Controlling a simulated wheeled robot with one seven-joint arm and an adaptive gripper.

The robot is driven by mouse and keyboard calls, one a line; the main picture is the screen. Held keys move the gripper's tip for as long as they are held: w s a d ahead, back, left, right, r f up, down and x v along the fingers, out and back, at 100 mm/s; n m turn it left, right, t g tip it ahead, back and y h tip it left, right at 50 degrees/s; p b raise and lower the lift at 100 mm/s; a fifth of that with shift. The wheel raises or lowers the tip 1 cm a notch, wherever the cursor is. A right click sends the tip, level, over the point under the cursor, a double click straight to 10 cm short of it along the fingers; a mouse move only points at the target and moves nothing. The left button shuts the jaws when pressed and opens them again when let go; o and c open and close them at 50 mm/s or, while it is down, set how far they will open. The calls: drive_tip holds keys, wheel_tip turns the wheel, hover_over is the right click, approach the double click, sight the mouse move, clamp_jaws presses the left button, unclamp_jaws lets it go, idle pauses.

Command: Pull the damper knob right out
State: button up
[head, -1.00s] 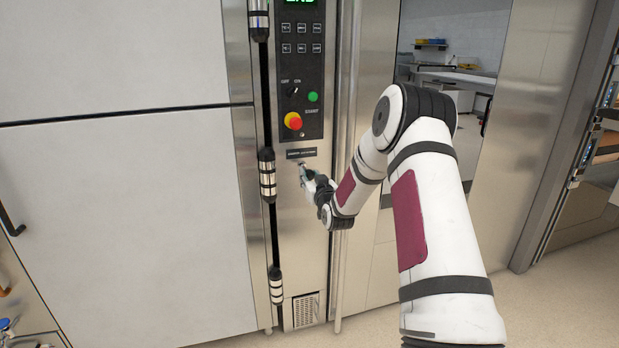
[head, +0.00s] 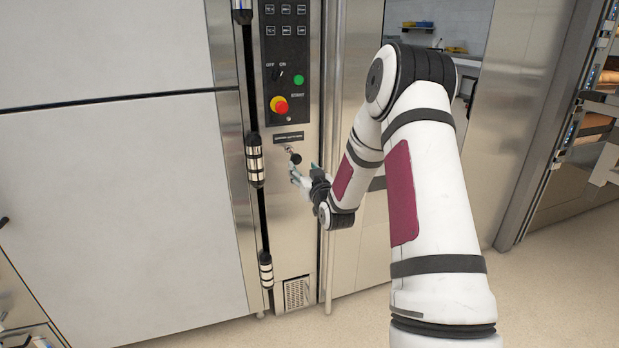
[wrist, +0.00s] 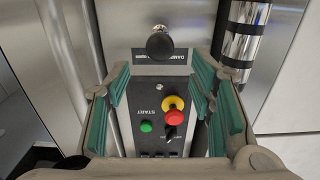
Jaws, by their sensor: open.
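The black round damper knob (head: 296,158) sticks out from the steel front on a short bright rod, just under a dark label plate (head: 289,138). In the wrist view, which is upside down, the knob (wrist: 159,46) shows at top centre, end on. My gripper (head: 303,175) is open and empty, just below the knob in the head view. In the wrist view its teal-padded fingers (wrist: 160,82) stand wide apart on either side, with the knob clear of both pads. How far the rod is out is hard to tell.
Above the knob is a control panel (head: 287,60) with a red and yellow stop button (head: 279,105) and a green button (head: 299,80). A vertical black bar with metal fittings (head: 255,160) runs close on the left. A vertical steel bar (head: 332,120) stands on the right.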

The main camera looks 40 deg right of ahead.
drive_tip(key=shift+v, duration=2.7)
